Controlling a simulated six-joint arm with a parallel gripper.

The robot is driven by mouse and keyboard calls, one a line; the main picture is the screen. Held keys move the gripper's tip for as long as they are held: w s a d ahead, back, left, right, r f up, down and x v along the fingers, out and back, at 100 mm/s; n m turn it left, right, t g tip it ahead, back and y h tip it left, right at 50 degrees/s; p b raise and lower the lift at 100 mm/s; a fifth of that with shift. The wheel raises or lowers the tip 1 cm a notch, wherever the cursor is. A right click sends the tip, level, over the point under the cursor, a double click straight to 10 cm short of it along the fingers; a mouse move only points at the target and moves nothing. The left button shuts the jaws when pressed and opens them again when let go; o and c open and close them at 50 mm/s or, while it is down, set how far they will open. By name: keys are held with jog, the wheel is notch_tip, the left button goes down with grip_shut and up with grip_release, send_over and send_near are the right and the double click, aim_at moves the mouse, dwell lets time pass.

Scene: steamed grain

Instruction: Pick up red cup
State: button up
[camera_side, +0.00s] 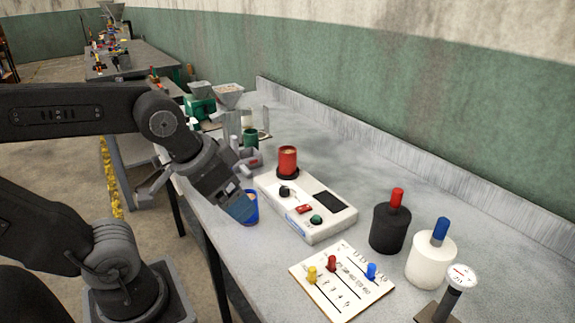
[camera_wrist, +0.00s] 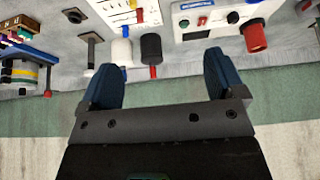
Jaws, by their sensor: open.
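The red cup (camera_side: 288,161) stands upright on a dark round plate at the back end of a white control box (camera_side: 318,230). It holds something pale. In the wrist view the red cup (camera_wrist: 256,38) is at the upper right, outside the jaws. My gripper (camera_side: 240,208) is to the left of the box and in front of the red cup, apart from it, pointing down. A blue cup (camera_side: 252,209) is right by the fingertips, partly hidden; I cannot tell whether they touch. In the wrist view my gripper (camera_wrist: 160,72) is open, with nothing held between its blue fingers.
A black bottle (camera_side: 388,230) with a red top and a white bottle (camera_side: 430,262) with a blue top stand at the right. A slider panel (camera_side: 340,283) lies in front. A green cup (camera_side: 250,138) is behind. A raised ledge runs along the wall.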

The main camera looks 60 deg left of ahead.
jog(key=w+a+r+n+y, duration=0.1)
jog(key=w+a+r+n, duration=0.15)
jog(key=w, duration=0.25)
jog(key=w+a+r+n, duration=0.1)
jog(key=w+a, duration=0.2)
jog(key=w, duration=0.3)
jog(key=n+g+y, duration=0.3)
jog(key=n, duration=0.4)
send_over(288, 155)
jog(key=s, duration=0.2)
notch_tip(288, 155, down, 6)
jog(key=shift+m+h, duration=0.25)
jog(key=shift+h, duration=0.05)
jog(key=x, duration=0.5)
jog(key=d+x, duration=0.1)
jog(key=x, duration=0.2)
jog(key=shift+w+f, duration=0.15)
jog(key=shift+w, duration=0.2)
jog(key=shift+x, duration=2.85)
jog(key=shift+w, duration=0.15)
jog(key=shift+c, duration=0.2)
jog(key=c, duration=1.1)
